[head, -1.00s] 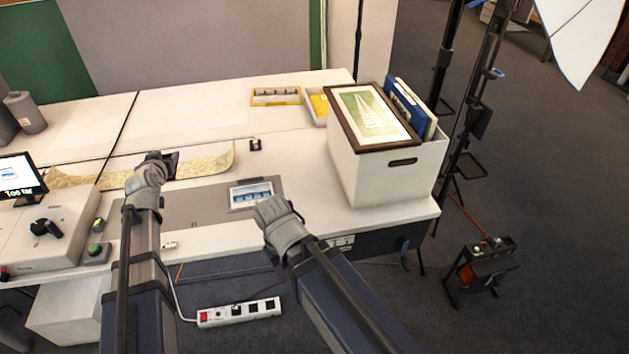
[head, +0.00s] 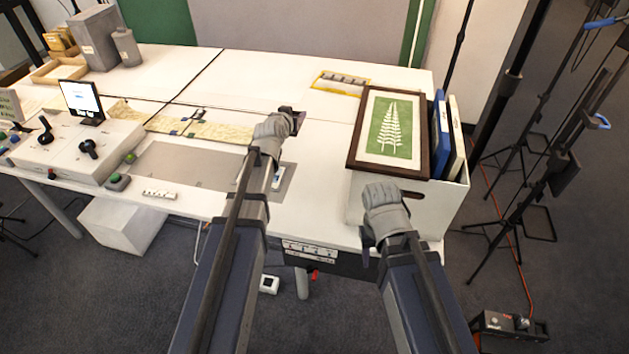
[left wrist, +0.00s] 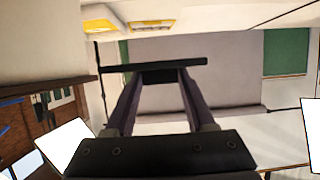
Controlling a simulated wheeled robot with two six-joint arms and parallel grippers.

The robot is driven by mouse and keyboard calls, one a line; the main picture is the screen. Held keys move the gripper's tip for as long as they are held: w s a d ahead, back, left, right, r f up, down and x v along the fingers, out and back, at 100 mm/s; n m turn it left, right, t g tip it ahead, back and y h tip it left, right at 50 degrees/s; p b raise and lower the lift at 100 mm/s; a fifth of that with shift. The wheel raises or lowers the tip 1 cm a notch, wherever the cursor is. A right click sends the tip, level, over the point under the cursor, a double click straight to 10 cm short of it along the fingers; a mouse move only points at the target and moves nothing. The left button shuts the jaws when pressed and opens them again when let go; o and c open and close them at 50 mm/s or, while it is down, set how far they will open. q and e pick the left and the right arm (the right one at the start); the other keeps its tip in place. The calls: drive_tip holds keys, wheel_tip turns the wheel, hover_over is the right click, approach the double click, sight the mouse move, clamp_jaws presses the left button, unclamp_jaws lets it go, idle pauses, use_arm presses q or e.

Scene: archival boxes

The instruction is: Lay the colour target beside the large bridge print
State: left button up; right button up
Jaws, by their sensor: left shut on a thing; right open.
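My left gripper (head: 292,120) is shut on a dark flat thing, held above the table past the grey mat's right end. In the left wrist view this dark flat thing (left wrist: 155,66) is seen edge-on between the two fingers. Its face is hidden, so I cannot tell whether it is the colour target. My right gripper (head: 380,205) is open and empty, in front of the white box.
A white box (head: 440,205) with a framed fern picture (head: 389,130) on top stands at the table's right end. A long tan strip (head: 215,130) lies beyond the mat. Light stands rise at the right.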

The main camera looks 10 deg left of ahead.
use_arm(q)
drive_tip(key=shift+d+f, duration=0.2)
drive_tip(key=shift+d, duration=0.05)
drive_tip(key=shift+f+b, duration=0.3)
drive_tip(key=shift+b, duration=0.2)
wheel_tip(320, 180, down, 12)
drive_tip(key=w+b, duration=0.1)
drive_tip(key=b, duration=1)
drive_tip(key=shift+r, duration=0.2)
drive_tip(key=shift+a+f+b, duration=0.1)
drive_tip(key=shift+b, duration=0.3)
wheel_tip(320, 180, down, 10)
drive_tip(key=b, duration=0.9)
drive_tip(key=shift+w+b, duration=0.1)
drive_tip(key=shift+b, duration=0.2)
